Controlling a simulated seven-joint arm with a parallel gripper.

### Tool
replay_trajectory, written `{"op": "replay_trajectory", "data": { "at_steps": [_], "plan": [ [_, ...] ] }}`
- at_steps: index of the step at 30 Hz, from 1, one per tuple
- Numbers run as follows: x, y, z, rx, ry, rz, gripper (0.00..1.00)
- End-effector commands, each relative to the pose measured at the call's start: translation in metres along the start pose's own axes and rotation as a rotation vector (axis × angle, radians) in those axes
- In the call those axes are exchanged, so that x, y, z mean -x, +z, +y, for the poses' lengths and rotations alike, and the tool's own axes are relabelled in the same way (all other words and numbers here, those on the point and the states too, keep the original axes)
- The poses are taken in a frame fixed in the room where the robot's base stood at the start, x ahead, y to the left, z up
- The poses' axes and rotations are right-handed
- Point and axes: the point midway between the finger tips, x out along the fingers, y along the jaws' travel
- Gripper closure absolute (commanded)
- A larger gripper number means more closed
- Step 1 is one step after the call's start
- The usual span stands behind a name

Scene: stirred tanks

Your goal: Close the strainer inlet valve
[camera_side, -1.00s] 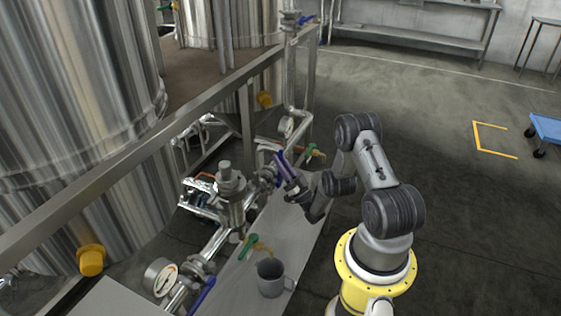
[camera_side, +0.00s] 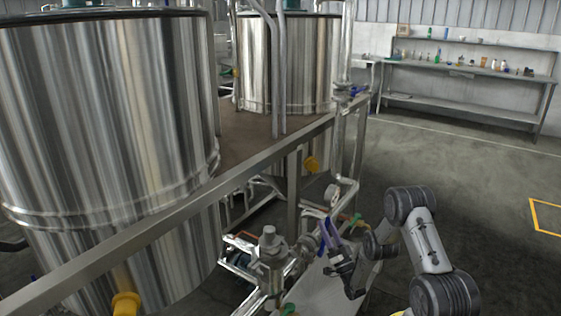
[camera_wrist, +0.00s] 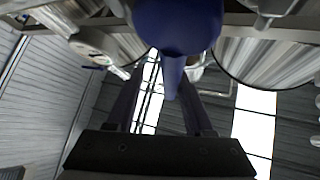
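A valve with a blue lever handle (camera_side: 328,240) sits on the steel pipe just right of the upright strainer body (camera_side: 270,256). The lever stands up at a tilt. My gripper (camera_side: 343,262) is right beside it, on its lower right. In the wrist view the blue handle (camera_wrist: 176,28) fills the top middle. Its narrow end points down between the two dark fingers of my gripper (camera_wrist: 160,85), with gaps beside it. The fingers are apart and do not clearly touch it. The valve body is largely hidden.
Large steel tanks (camera_side: 110,130) and a frame rail (camera_side: 180,222) stand left of the pipework. A green-handled valve (camera_side: 356,220) is close to the right of the blue lever. Open floor (camera_side: 480,190) lies to the right.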

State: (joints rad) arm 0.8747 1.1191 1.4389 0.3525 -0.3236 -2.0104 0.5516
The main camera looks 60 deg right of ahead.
Motion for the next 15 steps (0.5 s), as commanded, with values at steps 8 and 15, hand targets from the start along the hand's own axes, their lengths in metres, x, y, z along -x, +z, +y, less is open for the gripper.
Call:
{"op": "replay_trajectory", "data": {
  "at_steps": [8,15],
  "plan": [
    [-0.002,0.003,0.014,-0.097,0.1,-0.028,0.5],
    [-0.002,0.005,0.025,-0.179,0.183,-0.051,0.5]
  ]
}}
